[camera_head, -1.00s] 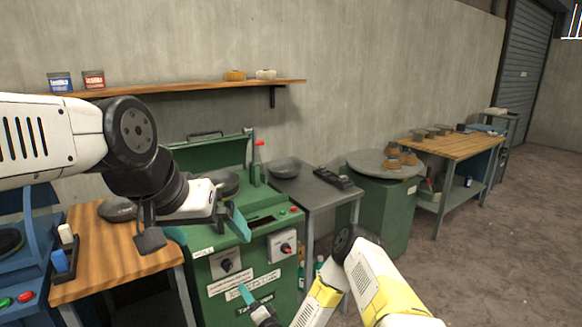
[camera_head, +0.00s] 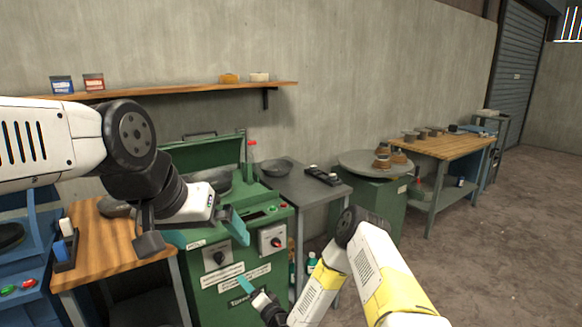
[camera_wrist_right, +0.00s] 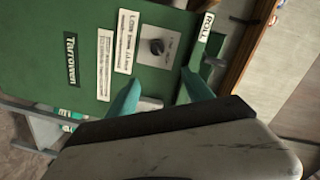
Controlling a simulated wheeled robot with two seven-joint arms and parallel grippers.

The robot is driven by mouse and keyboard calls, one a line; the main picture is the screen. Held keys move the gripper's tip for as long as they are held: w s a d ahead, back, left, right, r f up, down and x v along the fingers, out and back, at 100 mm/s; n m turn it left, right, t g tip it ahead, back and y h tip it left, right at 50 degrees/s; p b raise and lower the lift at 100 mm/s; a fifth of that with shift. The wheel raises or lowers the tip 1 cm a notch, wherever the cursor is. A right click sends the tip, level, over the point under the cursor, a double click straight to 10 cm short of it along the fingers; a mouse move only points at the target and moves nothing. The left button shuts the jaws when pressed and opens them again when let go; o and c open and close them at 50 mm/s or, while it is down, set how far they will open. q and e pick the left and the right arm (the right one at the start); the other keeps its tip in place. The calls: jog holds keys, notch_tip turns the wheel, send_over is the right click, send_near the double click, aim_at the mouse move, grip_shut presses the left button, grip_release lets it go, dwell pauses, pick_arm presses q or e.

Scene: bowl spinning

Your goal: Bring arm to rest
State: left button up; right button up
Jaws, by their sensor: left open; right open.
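My left gripper (camera_head: 206,236) is open and empty, its teal fingers in front of the green machine (camera_head: 230,258) in the head view. The left arm reaches in from the left, over the wooden table. My right gripper (camera_wrist_right: 161,92) is open and empty in the right wrist view, its fingers spread in front of the machine's labelled front panel. In the head view it is low at the bottom centre, with only part of its fingers showing. A dark bowl (camera_head: 276,168) sits on the grey side table, apart from both grippers.
A wooden table (camera_head: 118,262) stands left of the machine, a blue machine (camera_head: 28,268) at the far left. The grey table (camera_head: 318,192) is to the right, then a green drum with a round top (camera_head: 352,163) and a workbench (camera_head: 437,147). Open floor lies at right.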

jog(key=w+d+r+n+g+h, duration=0.25)
jog(key=d+r, duration=0.25)
jog(key=r, duration=0.5)
jog(key=w+d+r+n+g+h, duration=0.15)
jog(key=w+d+r+n, duration=0.35)
jog(key=r, duration=0.6)
jog(key=s+d+r+m+h, duration=0.1)
jog(key=s+d+r+h, duration=0.1)
jog(key=s+d+r, duration=0.5)
jog(key=s+d+r+g+h, duration=0.2)
jog(key=s+d+r, duration=0.7)
jog(key=s+r, duration=0.35)
jog(key=s+d+r+g, duration=0.1)
jog(key=s+d, duration=0.1)
jog(key=s, duration=1.5)
jog(key=shift+s+g, duration=0.2)
jog(key=shift+g, duration=0.1)
